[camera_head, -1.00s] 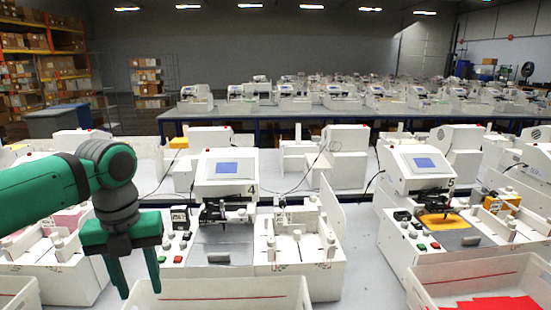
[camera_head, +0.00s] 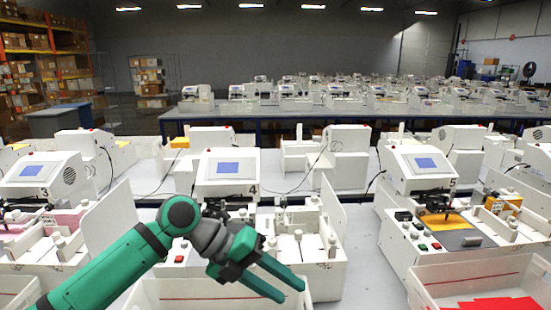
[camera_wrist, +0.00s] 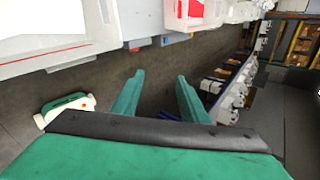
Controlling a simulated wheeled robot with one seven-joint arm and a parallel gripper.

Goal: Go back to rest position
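My gripper (camera_head: 291,291), green with dark joints, is in front of pen plotter 4 (camera_head: 228,187), above the white bin (camera_head: 150,291) at the bottom of the head view. Its two fingers point down and to the right. In the wrist view the fingers (camera_wrist: 160,76) are apart with nothing between them, over the dark floor. My arm hides the front panel of plotter 4 in part.
Plotter 3 (camera_head: 40,177) stands left and plotter 5 (camera_head: 422,168) right, with a yellow piece (camera_head: 443,221) on its bed. A white bin (camera_head: 425,286) at lower right holds red sheets (camera_head: 492,304). In the wrist view, dark floor lies below the table edge.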

